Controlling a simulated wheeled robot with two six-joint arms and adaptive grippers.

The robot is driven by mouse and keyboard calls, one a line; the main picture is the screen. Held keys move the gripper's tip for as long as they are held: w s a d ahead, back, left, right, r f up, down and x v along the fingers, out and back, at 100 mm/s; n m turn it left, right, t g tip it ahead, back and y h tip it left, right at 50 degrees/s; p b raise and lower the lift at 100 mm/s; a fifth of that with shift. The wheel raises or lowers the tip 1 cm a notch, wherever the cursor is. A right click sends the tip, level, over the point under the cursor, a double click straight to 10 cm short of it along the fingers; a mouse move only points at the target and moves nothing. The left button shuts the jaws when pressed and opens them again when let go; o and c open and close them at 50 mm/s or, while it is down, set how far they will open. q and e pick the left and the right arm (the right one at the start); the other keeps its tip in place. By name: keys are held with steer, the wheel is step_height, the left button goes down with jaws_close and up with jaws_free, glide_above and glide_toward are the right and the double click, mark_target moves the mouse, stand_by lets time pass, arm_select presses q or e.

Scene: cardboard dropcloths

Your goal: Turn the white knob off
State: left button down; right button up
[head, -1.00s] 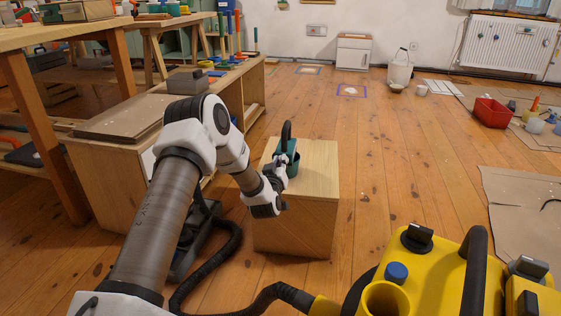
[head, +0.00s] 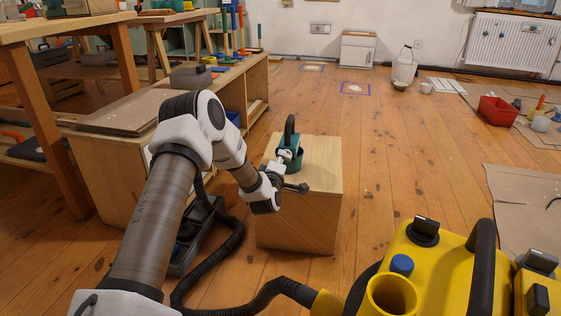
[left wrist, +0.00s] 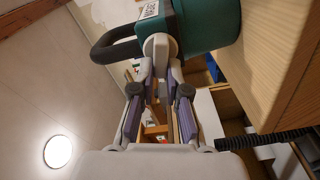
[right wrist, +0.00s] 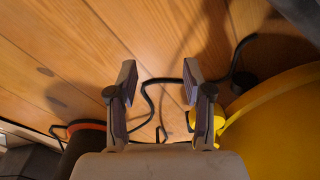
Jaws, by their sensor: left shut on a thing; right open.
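A teal device (head: 294,158) with a black arched handle stands on a wooden box. In the left wrist view its teal body (left wrist: 207,22) is at the top, with the white knob (left wrist: 160,44) on its near side. My left gripper (left wrist: 160,70) is shut on the white knob, one finger on each side. In the head view the left gripper (head: 284,167) reaches the device from the front left, and the knob is mostly hidden there. My right gripper (right wrist: 159,85) is open and empty, above the plank floor.
The wooden box (head: 295,222) has bare top around the device. A yellow machine (head: 440,265) with a black hose fills the front right. A workbench (head: 110,165) stands left of the box. The plank floor behind and right of the box is clear.

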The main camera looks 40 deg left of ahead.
arm_select(q)
steer(key=shift+f+n+b, duration=0.25)
steer(key=shift+n+b, duration=0.45)
steer(key=shift+n, duration=0.9)
arm_select(e)
steer(key=shift+w+f, duration=0.3)
steer(key=shift+f, duration=0.6)
arm_select(q)
steer(key=c, duration=1.2)
jaws_free()
steer(key=shift+o, duration=0.2)
steer(key=v, duration=1.2)
